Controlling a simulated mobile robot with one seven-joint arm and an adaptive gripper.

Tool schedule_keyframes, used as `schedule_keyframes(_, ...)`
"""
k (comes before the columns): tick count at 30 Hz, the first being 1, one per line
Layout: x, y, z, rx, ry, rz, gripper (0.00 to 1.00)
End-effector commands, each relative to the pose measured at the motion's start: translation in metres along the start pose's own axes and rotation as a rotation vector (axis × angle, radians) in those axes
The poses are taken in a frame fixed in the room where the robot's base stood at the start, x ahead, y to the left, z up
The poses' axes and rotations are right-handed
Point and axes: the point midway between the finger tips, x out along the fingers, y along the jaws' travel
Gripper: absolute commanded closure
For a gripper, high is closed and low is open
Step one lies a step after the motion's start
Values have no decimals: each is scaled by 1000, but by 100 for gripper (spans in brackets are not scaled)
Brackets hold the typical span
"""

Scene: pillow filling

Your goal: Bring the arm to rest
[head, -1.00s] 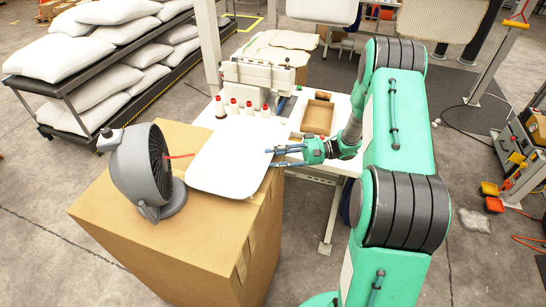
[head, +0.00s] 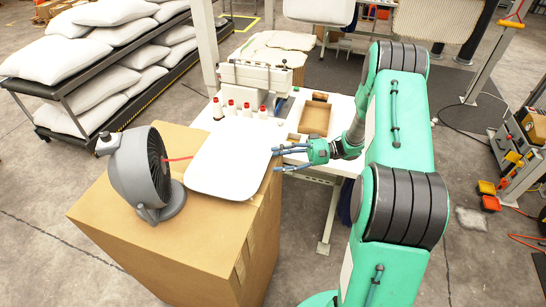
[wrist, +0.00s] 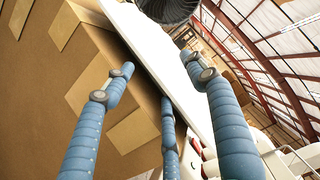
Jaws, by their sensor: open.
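My gripper (head: 288,158) is open and empty, just off the right edge of a white cushion or pad (head: 229,160). The pad lies flat on top of a large cardboard box (head: 165,245). In the wrist view my blue segmented fingers (wrist: 155,85) are spread apart with nothing between them. The pad (wrist: 160,50) and the side of the box (wrist: 60,85) show close beyond them. My green arm reaches in from the right of the head view.
A grey fan (head: 147,172) stands on the box, left of the pad. A rack of white pillows (head: 75,115) stands at back left.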

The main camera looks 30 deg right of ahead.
Motion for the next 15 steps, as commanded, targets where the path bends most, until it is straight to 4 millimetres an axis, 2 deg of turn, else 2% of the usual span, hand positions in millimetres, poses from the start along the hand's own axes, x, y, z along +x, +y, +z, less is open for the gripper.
schedule_keyframes(15, -47, -1, 0, 0, 1, 0, 44)
